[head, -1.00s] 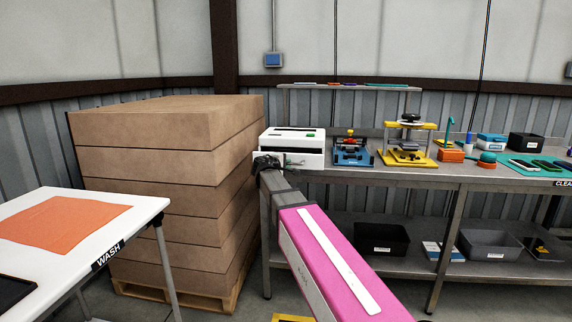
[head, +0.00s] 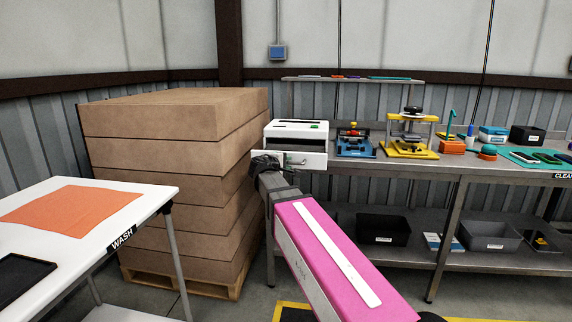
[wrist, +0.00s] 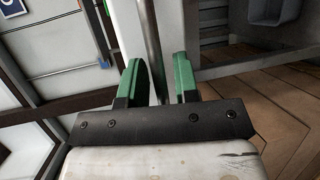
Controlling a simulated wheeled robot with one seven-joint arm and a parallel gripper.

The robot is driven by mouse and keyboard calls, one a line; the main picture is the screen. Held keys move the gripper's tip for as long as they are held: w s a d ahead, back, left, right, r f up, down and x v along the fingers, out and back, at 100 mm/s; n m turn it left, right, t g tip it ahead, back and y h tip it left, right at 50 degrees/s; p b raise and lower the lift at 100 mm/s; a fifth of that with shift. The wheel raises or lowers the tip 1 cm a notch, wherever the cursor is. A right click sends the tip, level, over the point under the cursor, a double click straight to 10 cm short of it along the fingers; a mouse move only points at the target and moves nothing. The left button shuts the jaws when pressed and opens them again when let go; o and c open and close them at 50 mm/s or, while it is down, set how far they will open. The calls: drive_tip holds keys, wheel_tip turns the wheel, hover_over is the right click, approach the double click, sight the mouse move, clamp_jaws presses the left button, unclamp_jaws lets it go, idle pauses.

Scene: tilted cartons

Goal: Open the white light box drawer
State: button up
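The white light box (head: 298,128) stands at the left end of the steel bench in the head view. Its white drawer front (head: 312,162) stands out from the body, with a dark gap behind its top edge. The drawer is partly open. A grey bar handle (head: 297,162) is on its face. My gripper (head: 265,164) is at the left part of the handle. In the wrist view the green fingers (wrist: 160,82) lie on either side of the handle bar (wrist: 151,35) and look shut on it; the exact contact is hard to see.
Stacked brown cartons (head: 170,150) on a pallet stand left of the bench (head: 385,168). A white wash table (head: 150,200) with an orange cloth (head: 70,205) is at the near left. Blue (head: 355,145) and yellow (head: 408,148) presses stand right of the light box.

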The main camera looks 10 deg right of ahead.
drive_tip(key=shift+o, duration=0.2)
drive_tip(key=shift+s, duration=0.1)
drive_tip(key=v, duration=1)
drive_tip(key=shift+s+a, duration=0.25)
drive_tip(key=s+d+f+m+g+y, duration=0.1)
drive_tip(key=d+f+g, duration=0.15)
drive_tip(key=f, duration=0.45)
drive_tip(key=s+d+f+m+g+y, duration=0.1)
drive_tip(key=d+f+m+g, duration=0.1)
drive_tip(key=d+f, duration=0.3)
drive_tip(key=s+d+f+m+g+y, duration=0.2)
drive_tip(key=s+f+m+g+y, duration=0.2)
drive_tip(key=s+f, duration=0.4)
drive_tip(key=s+d+f+m+g+y, duration=0.3)
drive_tip(key=s+f, duration=0.4)
drive_tip(key=f, duration=1)
drive_tip(key=shift+s+f+m+g+y, duration=0.3)
drive_tip(key=shift+s+m+g+y, duration=0.05)
drive_tip(key=shift+m+y, duration=0.15)
drive_tip(key=shift+d, duration=0.15)
